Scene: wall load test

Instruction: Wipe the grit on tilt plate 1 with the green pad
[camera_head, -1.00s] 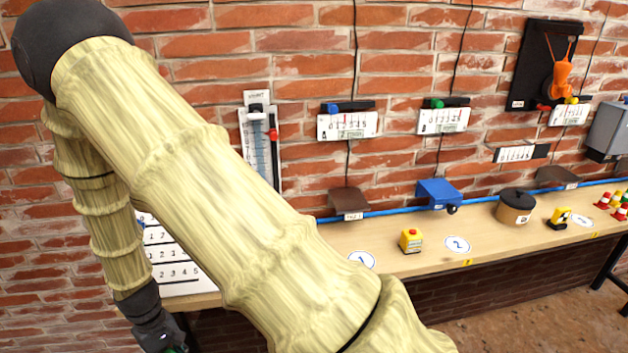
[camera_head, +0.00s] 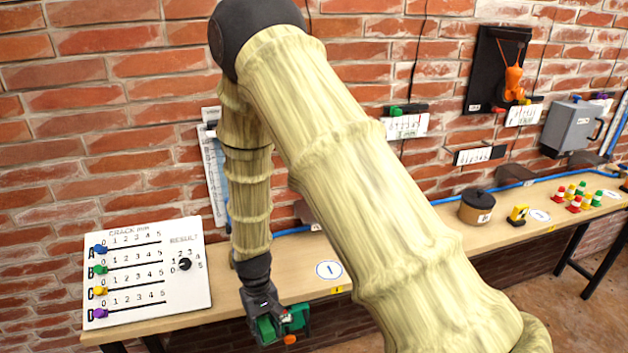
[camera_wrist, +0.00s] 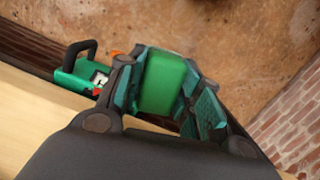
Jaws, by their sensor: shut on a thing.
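My gripper (camera_head: 272,327) is in front of the table's front edge, below the white disc marked 1 (camera_head: 329,270). In the wrist view its fingers are closed around a green block (camera_wrist: 164,82), which looks like the green pad. A brown tilted plate (camera_head: 308,212), likely tilt plate 1, shows at the back of the table, partly hidden by my arm. I cannot make out any grit on it. The gripper is well in front of this plate and apart from it.
A green box with a black handle (camera_wrist: 72,74) is close beside the fingers. A white slider board (camera_head: 150,312) stands at the table's left end. A blue pipe (camera_head: 520,184) runs along the back. A lidded brown pot (camera_head: 476,208) and several small cones (camera_head: 575,203) stand right.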

